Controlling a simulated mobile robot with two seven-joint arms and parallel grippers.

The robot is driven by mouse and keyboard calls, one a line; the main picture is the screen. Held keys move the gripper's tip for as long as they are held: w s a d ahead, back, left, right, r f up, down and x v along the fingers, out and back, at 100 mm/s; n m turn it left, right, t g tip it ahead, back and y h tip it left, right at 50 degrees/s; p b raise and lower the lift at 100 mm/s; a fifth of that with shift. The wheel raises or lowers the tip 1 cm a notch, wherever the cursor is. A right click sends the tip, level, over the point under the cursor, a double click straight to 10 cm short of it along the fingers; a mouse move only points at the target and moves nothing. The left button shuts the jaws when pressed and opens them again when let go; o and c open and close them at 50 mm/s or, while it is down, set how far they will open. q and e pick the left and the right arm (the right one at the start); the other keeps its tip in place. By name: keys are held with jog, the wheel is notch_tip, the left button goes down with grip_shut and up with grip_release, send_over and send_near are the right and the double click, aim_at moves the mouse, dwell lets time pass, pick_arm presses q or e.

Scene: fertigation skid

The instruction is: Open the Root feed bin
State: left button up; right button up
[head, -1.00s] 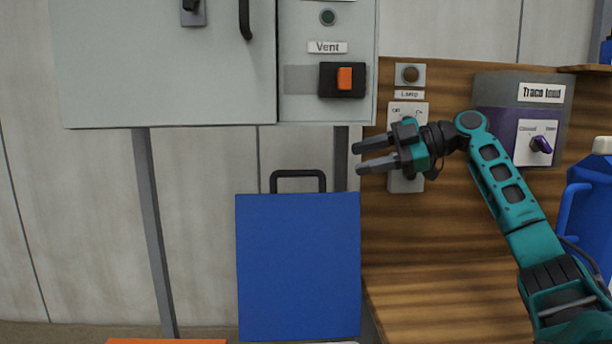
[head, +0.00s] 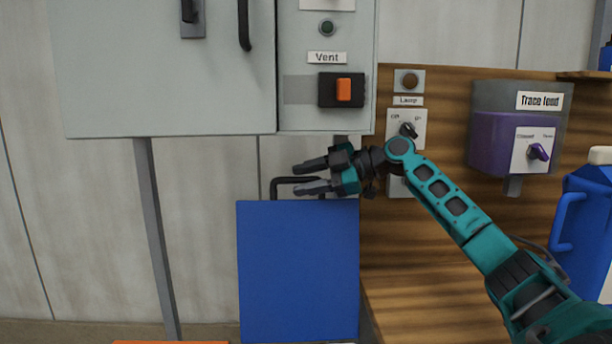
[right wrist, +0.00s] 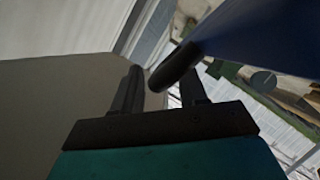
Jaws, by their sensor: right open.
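A blue panel (head: 298,270) with a black bar handle (head: 274,188) on its top edge stands below the grey cabinet. No "Root feed" label is readable, so I cannot tell for sure that this is the bin. My right gripper (head: 297,179) is open, its fingers pointing left across the handle and hiding part of it. In the right wrist view, the dark handle end (right wrist: 175,66) shows between and beyond the open fingers (right wrist: 160,80), beside the blue panel (right wrist: 255,35). I cannot tell whether they touch. My left gripper is not in view.
The grey cabinet (head: 160,70) hangs just above my right gripper, with a Vent switch (head: 342,90). Right of it, the wooden board carries a Lamp knob (head: 408,130) and the purple Trace feed unit (head: 492,145). A blue jug (head: 585,225) stands far right.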

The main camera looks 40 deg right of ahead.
jog(key=shift+w, duration=0.1)
jog(key=shift+c, duration=0.2)
grip_shut()
dwell(0.5)
